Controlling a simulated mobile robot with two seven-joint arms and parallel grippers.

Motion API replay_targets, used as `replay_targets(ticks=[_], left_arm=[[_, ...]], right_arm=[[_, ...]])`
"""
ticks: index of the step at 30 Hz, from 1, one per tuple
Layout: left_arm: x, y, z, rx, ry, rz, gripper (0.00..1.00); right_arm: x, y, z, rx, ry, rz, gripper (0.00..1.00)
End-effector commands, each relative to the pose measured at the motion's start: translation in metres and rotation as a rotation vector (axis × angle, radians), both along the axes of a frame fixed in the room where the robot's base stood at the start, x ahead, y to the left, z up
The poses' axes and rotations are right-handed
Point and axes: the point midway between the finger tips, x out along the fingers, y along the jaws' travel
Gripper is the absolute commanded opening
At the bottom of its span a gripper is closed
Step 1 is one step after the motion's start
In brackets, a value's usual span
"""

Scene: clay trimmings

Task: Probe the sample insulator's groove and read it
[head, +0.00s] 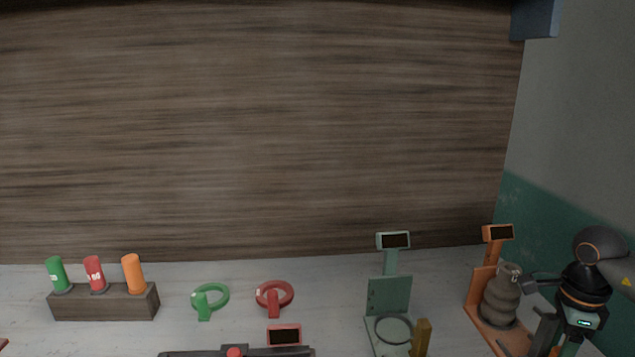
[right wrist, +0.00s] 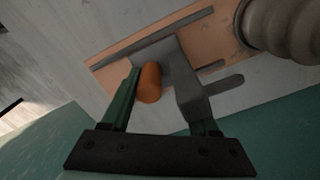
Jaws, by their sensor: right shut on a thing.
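The sample insulator, a grey-brown ribbed body (head: 500,299), stands upright on an orange stand (head: 481,287) with a small display (head: 498,233) that looks dark. In the right wrist view the insulator (right wrist: 284,25) shows partly at the top right, beside the orange base (right wrist: 219,20). My right gripper (right wrist: 163,90) is shut on an orange knob (right wrist: 150,83) at a grey sliding piece (right wrist: 178,66) over that base. In the head view my right gripper (head: 544,328) is just right of the insulator. Whether a probe tip touches the groove is hidden. My left gripper is out of view.
A green stand (head: 389,295) with display and ring is left of the orange one. Green (head: 217,300) and red (head: 273,299) ring tools lie farther left, near a wooden block (head: 105,304) holding three coloured cylinders. A dark bar (head: 200,353) lies at the front. A wall is close right.

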Motion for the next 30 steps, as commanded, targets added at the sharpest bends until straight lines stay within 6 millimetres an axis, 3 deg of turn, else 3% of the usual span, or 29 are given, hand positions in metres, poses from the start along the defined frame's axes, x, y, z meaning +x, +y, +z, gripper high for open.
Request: replay_targets(ticks=[1,30], left_arm=[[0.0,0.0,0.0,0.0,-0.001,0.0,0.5],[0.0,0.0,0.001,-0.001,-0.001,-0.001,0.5]], right_arm=[[0.0,0.01,-0.003,0.013,0.003,0.026,0.12],[-0.012,0.008,-0.004,0.012,0.005,0.026,0.12]])
